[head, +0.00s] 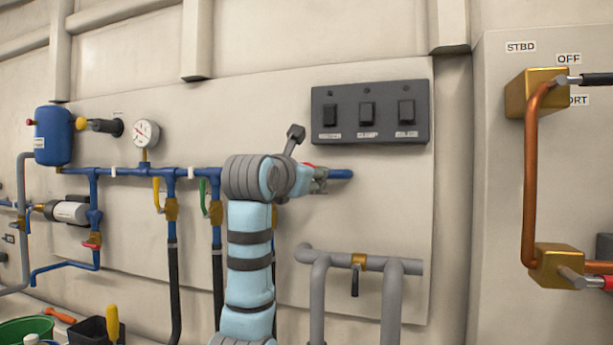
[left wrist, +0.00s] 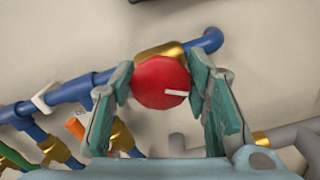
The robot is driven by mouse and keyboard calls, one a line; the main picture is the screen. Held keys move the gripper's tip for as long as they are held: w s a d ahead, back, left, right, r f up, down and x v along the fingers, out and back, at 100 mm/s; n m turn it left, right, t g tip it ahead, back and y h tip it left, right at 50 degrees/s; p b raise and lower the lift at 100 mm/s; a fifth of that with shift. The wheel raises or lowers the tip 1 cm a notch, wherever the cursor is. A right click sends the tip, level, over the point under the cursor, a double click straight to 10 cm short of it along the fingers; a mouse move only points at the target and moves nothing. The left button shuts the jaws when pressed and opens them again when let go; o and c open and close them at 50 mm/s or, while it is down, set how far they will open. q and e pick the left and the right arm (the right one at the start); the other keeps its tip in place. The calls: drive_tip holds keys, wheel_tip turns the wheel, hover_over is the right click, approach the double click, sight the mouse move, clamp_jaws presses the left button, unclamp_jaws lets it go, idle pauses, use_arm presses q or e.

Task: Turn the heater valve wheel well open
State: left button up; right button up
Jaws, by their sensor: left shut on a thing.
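The heater valve wheel is a round red wheel (left wrist: 160,82) with a white pointer mark toward its right side. It sits on a brass valve body (left wrist: 160,52) on the blue pipe (left wrist: 70,93). In the left wrist view the two fingers of my left gripper (left wrist: 163,92) stand on either side of the wheel and are shut on its rim. In the head view my left gripper (head: 316,181) is at the right end of the blue pipe (head: 340,174). It hides nearly all of the wheel there; only a sliver of red shows. My right gripper is not in view.
A black switch panel (head: 370,112) is above the gripper. Valves with a yellow handle (head: 157,195) and a green handle (head: 203,197) hang to the left. Grey pipes (head: 360,262) with a small valve stand below right. A blue tank (head: 54,136) and a gauge (head: 145,133) are at left.

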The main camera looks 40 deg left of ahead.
use_arm(q)
drive_tip(key=shift+w+f, duration=0.1)
drive_tip(key=shift+f, duration=0.15)
drive_tip(key=o, duration=1)
drive_tip(key=shift+o, duration=0.9)
drive_tip(key=shift+r, duration=0.15)
drive_tip(key=v, duration=1.2)
